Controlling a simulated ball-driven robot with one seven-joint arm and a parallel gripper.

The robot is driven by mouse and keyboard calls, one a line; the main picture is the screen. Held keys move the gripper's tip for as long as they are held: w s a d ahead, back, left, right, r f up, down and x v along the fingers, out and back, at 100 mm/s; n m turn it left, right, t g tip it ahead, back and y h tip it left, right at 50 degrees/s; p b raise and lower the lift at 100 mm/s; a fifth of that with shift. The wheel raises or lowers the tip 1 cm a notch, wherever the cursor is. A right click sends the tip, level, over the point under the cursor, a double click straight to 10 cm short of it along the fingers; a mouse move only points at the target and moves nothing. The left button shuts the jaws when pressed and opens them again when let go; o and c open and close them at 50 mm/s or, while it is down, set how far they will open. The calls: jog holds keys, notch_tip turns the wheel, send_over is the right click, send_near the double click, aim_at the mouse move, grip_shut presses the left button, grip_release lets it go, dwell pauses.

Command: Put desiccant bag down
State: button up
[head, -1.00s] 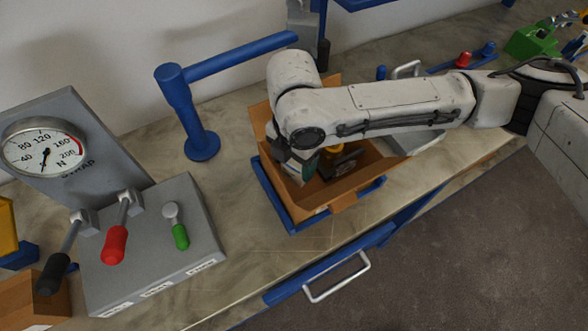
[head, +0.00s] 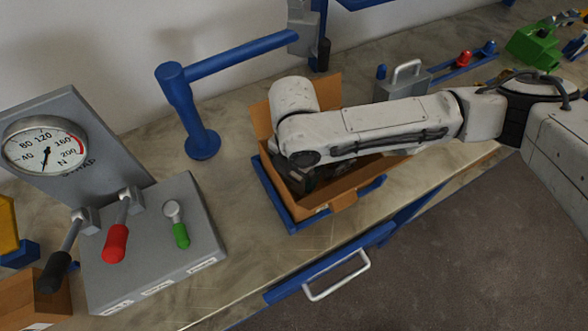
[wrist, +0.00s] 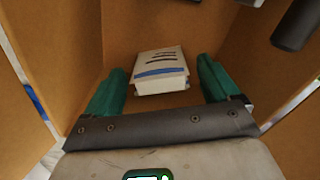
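The desiccant bag (wrist: 160,72) is a small white packet with dark print lines and a blue stripe. In the wrist view it lies inside the brown cardboard box (wrist: 65,45). My gripper (wrist: 162,68) has two green fingers, one on each side of the bag, with a visible gap on both sides. It is open and reaches down into the box. In the head view my arm covers part of the box (head: 262,118), and the bag and fingertips are hidden.
The box sits in a blue tray (head: 283,209) near the bench's front edge. A dark cylinder (wrist: 298,25) shows at the upper right in the wrist view. A blue post (head: 200,140) and a grey lever console (head: 150,245) stand to the left.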

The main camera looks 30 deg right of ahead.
notch_tip(320, 180, up, 12)
jog(key=shift+r, duration=0.2)
dwell(0.6)
dwell(0.3)
